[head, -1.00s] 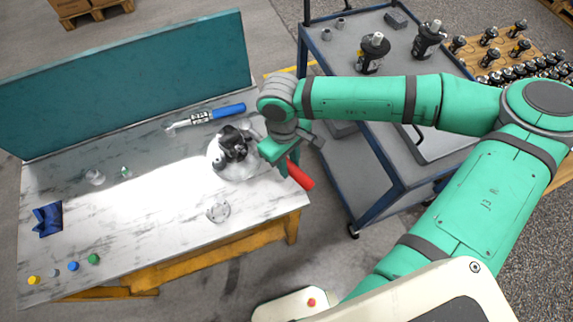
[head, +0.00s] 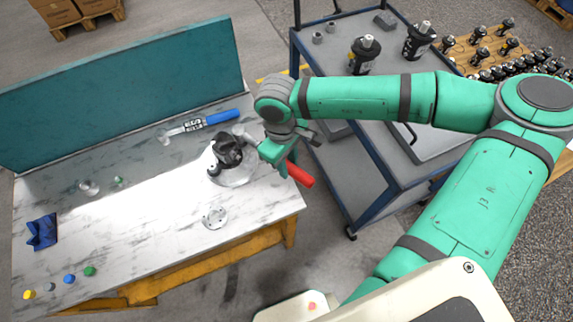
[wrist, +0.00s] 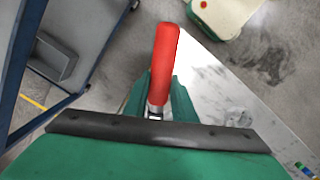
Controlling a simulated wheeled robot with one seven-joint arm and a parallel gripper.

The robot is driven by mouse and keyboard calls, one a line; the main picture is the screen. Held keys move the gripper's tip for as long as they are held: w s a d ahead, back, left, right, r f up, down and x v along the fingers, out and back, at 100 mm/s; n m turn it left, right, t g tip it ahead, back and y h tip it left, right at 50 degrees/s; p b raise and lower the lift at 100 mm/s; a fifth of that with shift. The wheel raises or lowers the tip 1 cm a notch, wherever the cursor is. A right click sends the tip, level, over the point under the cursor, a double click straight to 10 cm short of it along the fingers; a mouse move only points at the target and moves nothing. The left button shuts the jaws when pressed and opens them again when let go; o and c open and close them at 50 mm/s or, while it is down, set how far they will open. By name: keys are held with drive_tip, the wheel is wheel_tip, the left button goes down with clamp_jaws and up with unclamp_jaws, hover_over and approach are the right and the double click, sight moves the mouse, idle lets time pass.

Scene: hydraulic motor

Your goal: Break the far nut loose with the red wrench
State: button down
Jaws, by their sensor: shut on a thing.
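The red wrench shows its red handle (head: 299,174) in the head view, sticking out past my gripper (head: 272,152) toward the lower right. In the wrist view the red handle (wrist: 164,62) points up between the green fingers (wrist: 160,100), which are shut on the wrench. The wrench's working end is hidden in both views. The dark hydraulic motor (head: 228,150) stands on a round light plate (head: 238,176) on the workbench, just left of my gripper. The far nut cannot be made out, and I cannot tell whether the wrench touches it.
A blue-handled tool (head: 208,121) lies behind the motor on the workbench (head: 150,230). A round flange (head: 215,217) lies in front. A blue-framed cart (head: 345,175) stands close on the right.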

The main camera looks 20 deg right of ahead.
drive_tip(key=shift+w+d+f+n, duration=0.15)
drive_tip(key=shift+w+d+n, duration=0.6)
drive_tip(key=shift+d+n, duration=0.2)
drive_tip(key=shift+d, duration=0.15)
drive_tip(key=shift+s+a, duration=0.2)
drive_tip(key=shift+a, duration=0.15)
idle(0.6)
drive_tip(key=shift+r, duration=0.2)
